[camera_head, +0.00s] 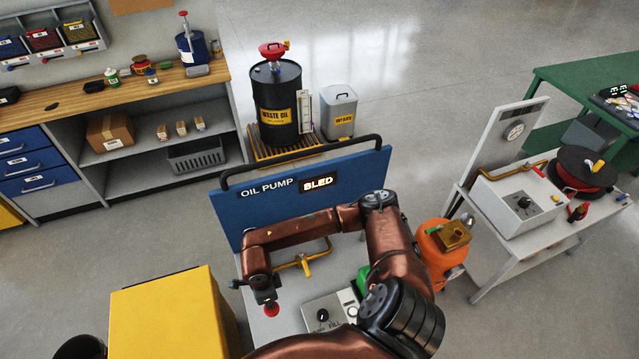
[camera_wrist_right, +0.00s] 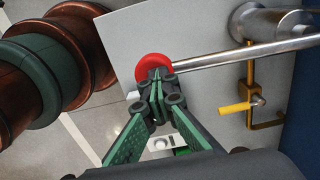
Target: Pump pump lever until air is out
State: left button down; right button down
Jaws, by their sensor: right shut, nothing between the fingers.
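The oil pump's blue back panel (camera_head: 235,212) reads "OIL PUMP", and a small lit display (camera_head: 318,184) on it reads "BLED". The pump lever is a bare metal rod (camera_wrist_right: 235,60) in the right wrist view, running from a round metal body to a red knob (camera_wrist_right: 150,67). In the head view the red knob (camera_head: 271,310) shows just below my right gripper (camera_head: 268,297). My right gripper (camera_wrist_right: 158,85) is shut and empty, its tips in front of the knob; whether they touch it I cannot tell. My left gripper is out of view.
A yellow-handled valve (camera_head: 302,262) and a control box (camera_head: 322,315) stand on the pump's bench, partly behind my right arm. A yellow box (camera_head: 165,315) stands at left. An orange container (camera_head: 432,245) and a grey bench (camera_head: 495,265) are at right. A waste oil drum (camera_head: 275,95) stands behind.

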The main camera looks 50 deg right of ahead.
notch_tip(320, 180, up, 11)
jog(key=p, duration=0.5)
dwell(0.4)
